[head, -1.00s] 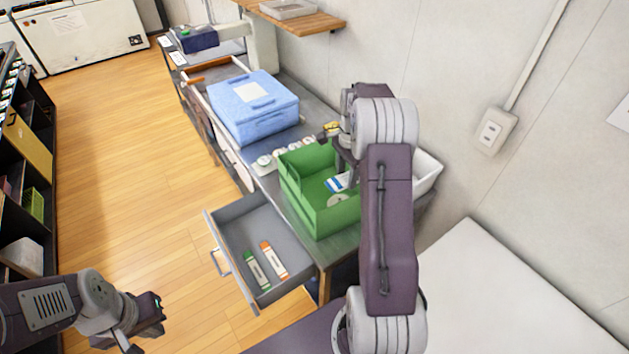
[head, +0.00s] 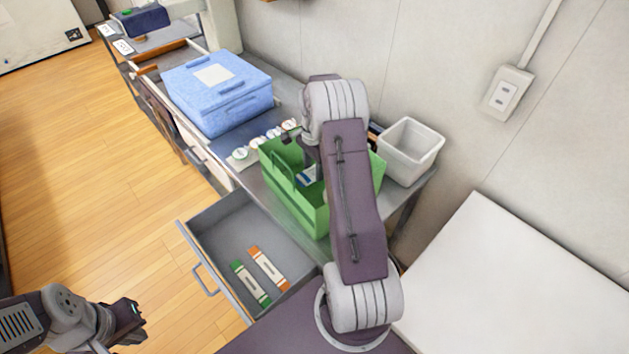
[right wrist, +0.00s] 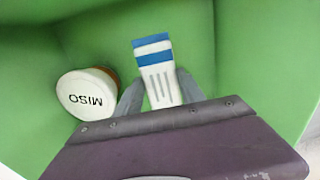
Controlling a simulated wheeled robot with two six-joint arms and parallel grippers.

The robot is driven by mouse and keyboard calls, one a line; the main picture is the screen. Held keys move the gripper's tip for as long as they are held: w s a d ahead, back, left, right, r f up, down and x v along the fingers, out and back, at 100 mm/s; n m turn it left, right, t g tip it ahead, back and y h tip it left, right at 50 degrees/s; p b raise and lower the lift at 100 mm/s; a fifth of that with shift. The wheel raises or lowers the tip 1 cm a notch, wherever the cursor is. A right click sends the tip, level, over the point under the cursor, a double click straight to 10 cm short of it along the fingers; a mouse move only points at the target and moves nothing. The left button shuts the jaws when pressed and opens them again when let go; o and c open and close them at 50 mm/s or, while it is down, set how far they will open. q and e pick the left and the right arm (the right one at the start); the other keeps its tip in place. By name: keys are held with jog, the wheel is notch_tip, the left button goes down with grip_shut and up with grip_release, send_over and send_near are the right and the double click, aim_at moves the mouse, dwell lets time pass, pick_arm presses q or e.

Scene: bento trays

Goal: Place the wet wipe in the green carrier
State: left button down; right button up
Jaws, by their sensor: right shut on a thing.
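The green carrier (head: 316,217) stands on the grey counter, partly hidden by my right arm. A white packet with blue bands, which I take as the wet wipe (right wrist: 155,60), is between the fingers of my right gripper (right wrist: 158,95), inside the carrier's green walls. It also shows in the head view (head: 307,176). My right gripper is shut on it; whether it touches the carrier floor I cannot tell. A MISO cup (right wrist: 88,93) lies in the carrier beside it. My left gripper (head: 130,312) is at the lower left, away from the carrier, its jaws unclear.
An open grey drawer (head: 225,235) holds a green-and-white packet (head: 250,283) and an orange-and-white packet (head: 268,268). A white bin (head: 410,150) stands right of the carrier. A blue box (head: 215,90) and several round lidded cups (head: 273,137) are behind it on the counter.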

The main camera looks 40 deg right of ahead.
aim_at(313, 172)
notch_tip(313, 172, down, 4)
jog(key=shift+f, duration=0.4)
jog(key=o, duration=1.3)
notch_tip(313, 172, up, 12)
jog(key=shift+r, duration=0.2)
